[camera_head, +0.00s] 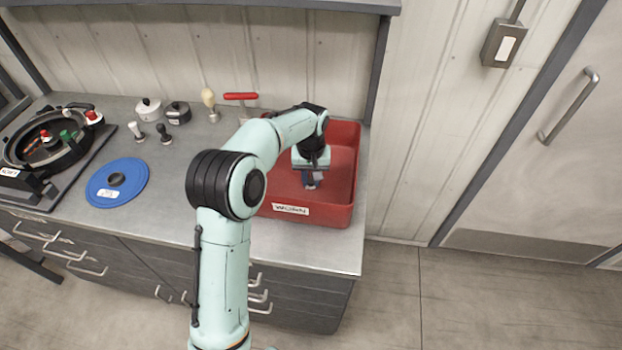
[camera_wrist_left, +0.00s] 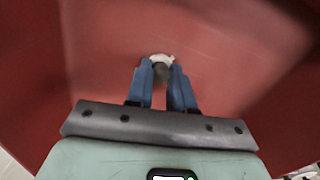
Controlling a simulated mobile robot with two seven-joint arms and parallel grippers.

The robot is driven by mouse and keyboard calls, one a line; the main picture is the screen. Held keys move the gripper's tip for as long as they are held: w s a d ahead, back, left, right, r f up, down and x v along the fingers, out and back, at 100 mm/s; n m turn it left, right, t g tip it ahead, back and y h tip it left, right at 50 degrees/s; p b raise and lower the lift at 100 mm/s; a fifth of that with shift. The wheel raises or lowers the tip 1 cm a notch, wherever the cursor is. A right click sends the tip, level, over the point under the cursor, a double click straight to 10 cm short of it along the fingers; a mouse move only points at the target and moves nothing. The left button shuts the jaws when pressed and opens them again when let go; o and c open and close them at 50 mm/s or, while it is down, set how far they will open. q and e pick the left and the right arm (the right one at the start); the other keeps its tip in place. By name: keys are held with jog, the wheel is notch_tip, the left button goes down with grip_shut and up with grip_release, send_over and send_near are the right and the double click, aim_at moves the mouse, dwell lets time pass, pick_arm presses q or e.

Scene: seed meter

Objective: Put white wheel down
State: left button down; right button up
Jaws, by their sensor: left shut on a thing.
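My left gripper (camera_head: 311,180) reaches down inside the red bin (camera_head: 285,210), whose front label seems to read "WORN". In the left wrist view, its two blue fingers (camera_wrist_left: 160,85) are shut on a small white wheel (camera_wrist_left: 161,58). The white wheel shows as a pale rounded piece with a grey part at the fingertips, over the red bin floor (camera_wrist_left: 215,45). I cannot tell whether the wheel touches the floor. In the head view the wheel is mostly hidden by the gripper. My right gripper is not in view.
On the counter (camera_head: 180,205) left of the bin lie a blue disc (camera_head: 130,178), a red-handled tool (camera_head: 241,97), small white (camera_head: 148,108) and black (camera_head: 178,112) lidded pots, and several knobs. A round black seed meter (camera_head: 45,142) stands at far left. The bin interior looks otherwise empty.

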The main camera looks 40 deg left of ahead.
aim_at(311, 180)
pick_arm(q)
jog(key=shift+f, duration=0.25)
jog(key=shift+f, duration=0.15)
jog(key=c, duration=1)
grip_release()
notch_tip(311, 180, up, 12)
jog(key=p, duration=0.1)
jog(key=shift+r+p, duration=0.2)
jog(key=shift+p, duration=0.15)
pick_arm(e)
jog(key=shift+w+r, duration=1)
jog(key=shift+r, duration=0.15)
